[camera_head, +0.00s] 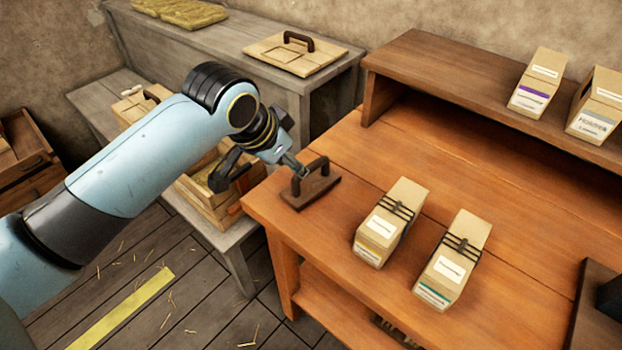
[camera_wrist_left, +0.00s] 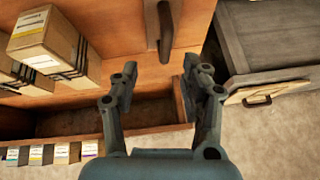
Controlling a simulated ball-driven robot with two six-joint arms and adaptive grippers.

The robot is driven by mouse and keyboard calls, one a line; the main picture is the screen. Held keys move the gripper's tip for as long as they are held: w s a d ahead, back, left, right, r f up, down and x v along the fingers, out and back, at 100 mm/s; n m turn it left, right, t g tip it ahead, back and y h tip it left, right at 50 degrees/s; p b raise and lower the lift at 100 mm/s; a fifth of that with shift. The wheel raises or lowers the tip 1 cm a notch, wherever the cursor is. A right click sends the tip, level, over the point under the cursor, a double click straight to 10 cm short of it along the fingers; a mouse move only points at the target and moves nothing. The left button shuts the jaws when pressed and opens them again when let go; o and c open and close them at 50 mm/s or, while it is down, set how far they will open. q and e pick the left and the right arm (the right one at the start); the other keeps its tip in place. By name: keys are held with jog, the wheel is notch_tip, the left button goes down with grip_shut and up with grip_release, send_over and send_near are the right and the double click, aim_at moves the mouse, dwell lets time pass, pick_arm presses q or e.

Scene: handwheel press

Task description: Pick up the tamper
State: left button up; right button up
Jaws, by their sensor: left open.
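The tamper (camera_head: 311,190), a dark brown flat block with a bridge-shaped handle, sits on the near left corner of the orange-brown table (camera_head: 480,190). My left gripper (camera_head: 258,178) is open and empty, just left of the tamper, with one finger close to its handle in the head view. I cannot tell whether they touch. In the left wrist view, the tamper (camera_wrist_left: 172,28) is beyond the open fingertips (camera_wrist_left: 163,78), at the top centre. My right gripper is not in view.
Two strapped packages (camera_head: 390,222) (camera_head: 453,260) stand right of the tamper. A raised shelf (camera_head: 440,75) runs along the table's back, with more packages at its right. A grey bench (camera_head: 240,45) holds a wooden lid (camera_head: 294,54). A wooden crate (camera_head: 205,208) stands below my left gripper.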

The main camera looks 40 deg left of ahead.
aim_at(310, 166)
pick_arm(q)
jog(key=w+f, duration=0.4)
jog(key=shift+w+a+f, duration=0.25)
jog(key=shift+w, duration=0.15)
jog(key=x, duration=0.5)
jog(key=shift+w+f, duration=0.25)
grip_shut()
jog(key=shift+r, duration=0.1)
